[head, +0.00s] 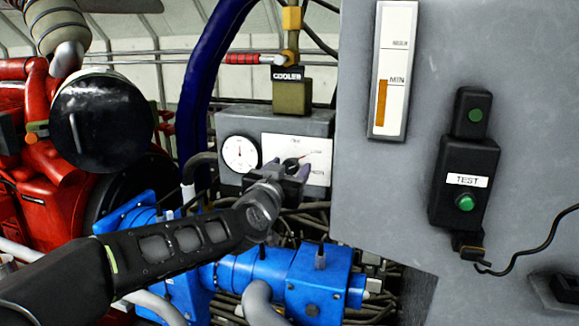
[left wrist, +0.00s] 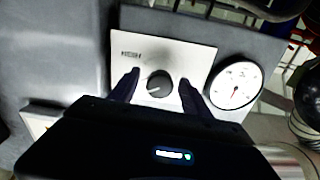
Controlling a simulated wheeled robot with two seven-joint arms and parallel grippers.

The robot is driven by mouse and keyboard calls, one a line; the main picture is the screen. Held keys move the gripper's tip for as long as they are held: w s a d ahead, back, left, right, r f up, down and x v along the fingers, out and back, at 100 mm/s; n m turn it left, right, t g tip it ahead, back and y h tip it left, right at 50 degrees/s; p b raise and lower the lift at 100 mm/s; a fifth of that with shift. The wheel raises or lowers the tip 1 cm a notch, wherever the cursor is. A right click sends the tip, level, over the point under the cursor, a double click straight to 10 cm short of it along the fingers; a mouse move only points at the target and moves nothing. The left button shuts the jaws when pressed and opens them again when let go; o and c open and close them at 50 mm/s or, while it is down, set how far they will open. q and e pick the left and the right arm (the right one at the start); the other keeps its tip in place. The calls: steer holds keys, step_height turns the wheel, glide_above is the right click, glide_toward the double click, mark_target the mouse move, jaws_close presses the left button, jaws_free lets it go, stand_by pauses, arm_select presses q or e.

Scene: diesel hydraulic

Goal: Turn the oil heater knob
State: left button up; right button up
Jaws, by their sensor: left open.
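The oil heater knob (left wrist: 159,84) is a dark round knob on a white plate (left wrist: 190,52) in the left wrist view. In the head view the knob (head: 291,164) shows partly above my gripper, on the plate of a grey box (head: 236,122). My left gripper (left wrist: 159,88) is open, with one finger on each side of the knob. Gaps show between the fingers and the knob in the left wrist view. The gripper also shows in the head view (head: 287,170), in front of the plate, covering its lower left part. My right gripper is not in view.
A round white gauge (head: 240,154) sits left of the plate. A valve labelled COOLER (head: 291,92) stands above the box. A large grey tank (head: 400,190) with a level gauge and a TEST box (head: 464,181) fills the right. Blue pipework (head: 270,272) lies below my arm.

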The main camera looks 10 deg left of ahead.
arm_select(q)
steer(key=shift+c, duration=0.6)
jaws_close()
